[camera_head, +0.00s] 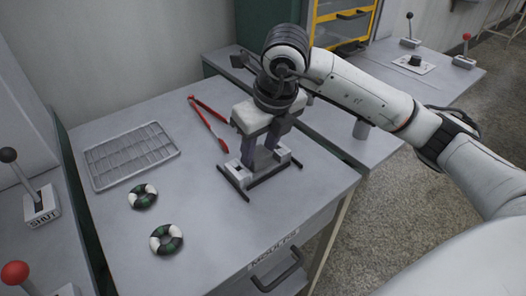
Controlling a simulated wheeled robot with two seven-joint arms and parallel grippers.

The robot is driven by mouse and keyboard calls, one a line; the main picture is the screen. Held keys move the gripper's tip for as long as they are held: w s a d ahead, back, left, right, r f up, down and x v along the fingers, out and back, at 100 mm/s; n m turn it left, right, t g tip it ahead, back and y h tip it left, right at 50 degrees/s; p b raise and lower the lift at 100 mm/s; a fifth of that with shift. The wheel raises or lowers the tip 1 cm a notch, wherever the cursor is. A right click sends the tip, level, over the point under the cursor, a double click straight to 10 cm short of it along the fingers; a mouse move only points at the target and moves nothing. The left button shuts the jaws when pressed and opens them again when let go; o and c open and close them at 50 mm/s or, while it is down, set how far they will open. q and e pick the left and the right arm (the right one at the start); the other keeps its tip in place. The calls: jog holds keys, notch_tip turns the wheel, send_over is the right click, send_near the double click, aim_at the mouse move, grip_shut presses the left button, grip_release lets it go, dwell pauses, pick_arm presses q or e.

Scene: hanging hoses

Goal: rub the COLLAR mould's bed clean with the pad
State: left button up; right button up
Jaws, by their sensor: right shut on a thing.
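My right gripper (259,155) points down over a small grey mould (284,153) with dark bars along its sides, on the near table. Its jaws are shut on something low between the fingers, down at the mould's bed. I take this to be the pad, but the fingers and the mould hide most of it. I cannot read COLLAR on the mould, and I cannot tell how clean its bed is. My left gripper is not in view.
Red tongs (209,124) lie behind the mould to the left. A wire rack (131,155) and two green-and-white rings (143,196) (166,239) lie on the left. A drawer (276,268) is below the front edge. Levers (38,193) (409,37) stand at both sides. The table's front middle is clear.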

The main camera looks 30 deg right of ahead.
jog(key=shift+w+a, duration=0.25)
jog(key=shift+w, duration=0.25)
jog(key=shift+s+d+f, duration=0.1)
jog(key=shift+s+d, duration=0.05)
jog(key=shift+s, duration=1.25)
jog(key=shift+d+b, duration=0.5)
jog(key=shift+b, duration=0.05)
jog(key=shift+w, duration=1.5)
jog(key=shift+s+d, duration=0.2)
jog(key=shift+s, duration=1.15)
jog(key=shift+w+a+b, duration=0.15)
jog(key=shift+w+b, duration=0.15)
jog(key=shift+w, duration=1.05)
jog(key=shift+a, duration=0.2)
